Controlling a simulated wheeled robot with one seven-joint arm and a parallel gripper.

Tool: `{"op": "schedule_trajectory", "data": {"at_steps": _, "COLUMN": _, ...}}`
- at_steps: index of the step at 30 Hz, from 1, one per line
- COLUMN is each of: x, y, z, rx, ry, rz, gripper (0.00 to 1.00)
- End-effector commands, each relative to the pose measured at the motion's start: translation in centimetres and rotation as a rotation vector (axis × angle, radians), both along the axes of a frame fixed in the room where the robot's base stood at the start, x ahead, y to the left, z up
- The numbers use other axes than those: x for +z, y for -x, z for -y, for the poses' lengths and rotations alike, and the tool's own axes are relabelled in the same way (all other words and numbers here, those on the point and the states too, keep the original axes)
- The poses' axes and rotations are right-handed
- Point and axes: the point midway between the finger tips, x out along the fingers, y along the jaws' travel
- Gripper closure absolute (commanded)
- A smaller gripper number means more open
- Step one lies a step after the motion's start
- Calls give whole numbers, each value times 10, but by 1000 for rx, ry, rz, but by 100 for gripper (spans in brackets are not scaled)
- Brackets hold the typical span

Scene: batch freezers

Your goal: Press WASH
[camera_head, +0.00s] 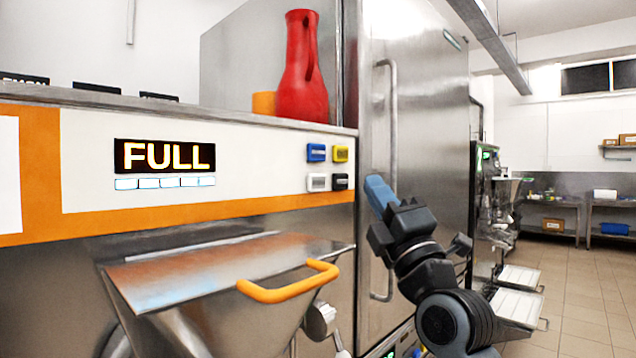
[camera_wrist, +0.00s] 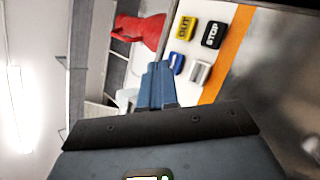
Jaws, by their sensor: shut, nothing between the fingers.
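The machine's front panel (camera_head: 250,160) has a cluster of four-sided buttons at its right end. A blue button (camera_head: 316,152) and a yellow button (camera_head: 341,153) are on top, with a white button (camera_head: 317,182) and a black button (camera_head: 340,181) below. In the wrist view the yellow button (camera_wrist: 185,27) reads OUT and the black button (camera_wrist: 212,35) reads STOP. I cannot read WASH on the blue button (camera_wrist: 176,63) or the white button (camera_wrist: 199,73). My gripper (camera_head: 376,188), with blue fingers, is shut and empty, right of the buttons in the head view. It also shows in the wrist view (camera_wrist: 158,68).
A display (camera_head: 165,156) reads FULL. A red jug (camera_head: 302,70) and an orange cup (camera_head: 264,103) stand on the machine's top. A hopper with an orange handle (camera_head: 288,284) juts out below the panel. A steel cabinet with a long door handle (camera_head: 392,130) stands behind my gripper.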

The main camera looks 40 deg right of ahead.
Motion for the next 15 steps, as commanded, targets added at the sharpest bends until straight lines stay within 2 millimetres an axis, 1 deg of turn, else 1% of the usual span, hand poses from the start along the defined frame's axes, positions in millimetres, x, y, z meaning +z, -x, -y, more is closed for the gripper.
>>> {"op": "schedule_trajectory", "data": {"at_steps": 8, "x": 4, "y": -33, "z": -2, "rx": 3, "ry": -1, "rz": 0, "gripper": 100}}
{"op": "schedule_trajectory", "data": {"at_steps": 15, "x": 0, "y": -63, "z": -3, "rx": 2, "ry": 1, "rz": 2, "gripper": 100}}
